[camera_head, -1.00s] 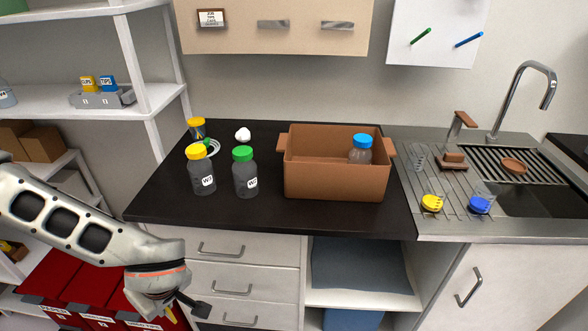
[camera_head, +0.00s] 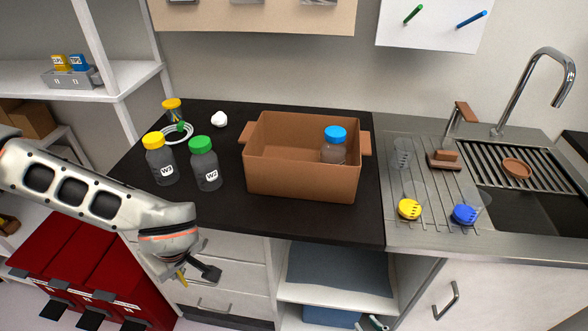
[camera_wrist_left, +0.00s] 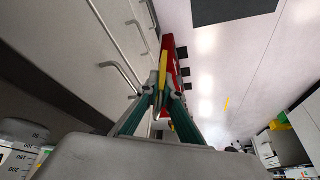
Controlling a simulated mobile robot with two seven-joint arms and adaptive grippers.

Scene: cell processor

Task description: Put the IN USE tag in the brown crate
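The brown crate (camera_head: 300,180) stands on the black counter, open at the top, with a blue-capped bottle (camera_head: 335,140) inside its right part. A thin yellow piece (camera_head: 181,275), seen edge-on, sticks out below my left gripper; it appears to be the tag, but no lettering shows. In the left wrist view the fingers of my left gripper (camera_wrist_left: 160,95) close on this yellow piece (camera_wrist_left: 163,70). The left gripper is in front of the drawers, below the counter top and left of the crate. My right gripper (camera_head: 372,322) just shows at the bottom edge, mostly cut off.
Bottles with yellow (camera_head: 160,160) and green (camera_head: 205,165) caps stand left of the crate. Behind them are a yellow-topped item (camera_head: 172,108) and a white lump (camera_head: 219,119). The sink (camera_head: 520,215) and tap are at right. Red bins (camera_head: 75,265) stand at lower left.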

